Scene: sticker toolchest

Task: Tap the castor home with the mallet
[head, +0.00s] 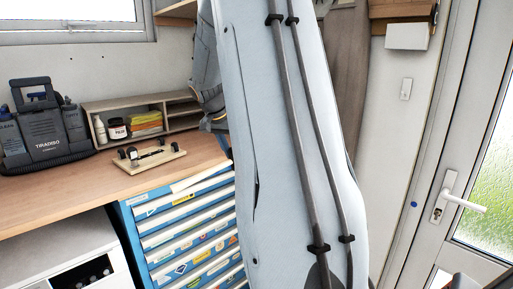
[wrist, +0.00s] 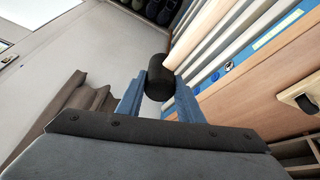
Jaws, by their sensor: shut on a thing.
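My gripper (wrist: 157,92) is shut between its two blue fingers on the mallet (wrist: 160,80), whose black cylindrical head shows at the fingertips. The mallet's handle is hidden. In the head view my own arm covers most of the gripper and the mallet. A pale wooden board (head: 158,161) with several small dark upright parts lies on the bench; the castor seems to be among them, too small to tell which. The board's corner also shows at the right edge of the wrist view (wrist: 297,93), apart from the mallet.
The board lies on a wooden workbench (head: 60,205) above a blue drawer chest (head: 185,235) with stickers. A dark toolcase (head: 45,140) and a low shelf (head: 120,105) with a jar and coloured cloths stand behind. A door (head: 470,150) is at right. The bench's front left is clear.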

